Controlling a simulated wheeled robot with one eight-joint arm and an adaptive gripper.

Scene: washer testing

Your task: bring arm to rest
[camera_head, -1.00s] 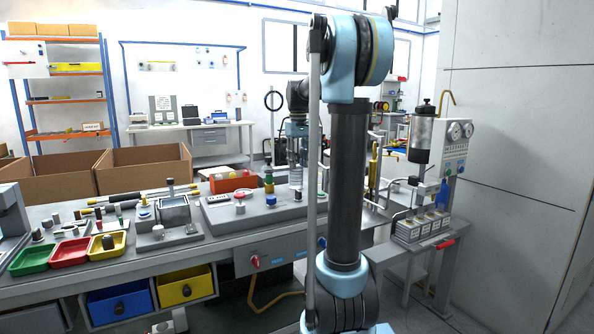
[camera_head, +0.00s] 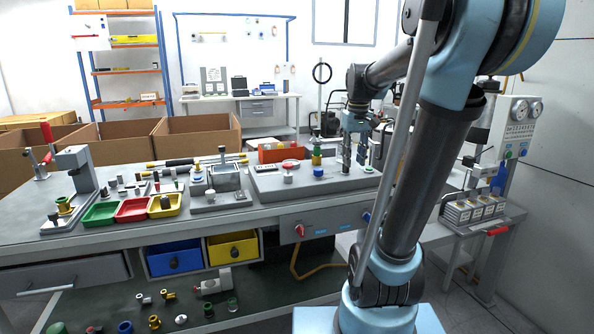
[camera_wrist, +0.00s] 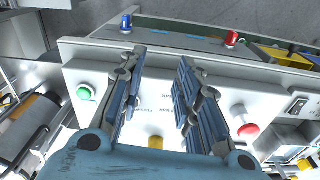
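My gripper (camera_head: 355,158) hangs over the right part of the workbench (camera_head: 150,228) in the head view, above a grey control box (camera_head: 300,192). In the wrist view my gripper (camera_wrist: 159,75) has its two blue-padded fingers apart, with nothing between them. Below them is the light panel of the control box (camera_wrist: 152,100). A green button (camera_wrist: 85,92) is left of the fingers and a red knob (camera_wrist: 247,131) is right of them. My arm rises at the right of the head view and leans, with its elbow high.
Green (camera_head: 100,214), red (camera_head: 132,210) and yellow (camera_head: 171,206) trays sit on the bench beside a press (camera_head: 77,170). A gauge stand (camera_head: 516,125) is at the right, near a wall. Cardboard boxes (camera_head: 198,137) stand behind the bench.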

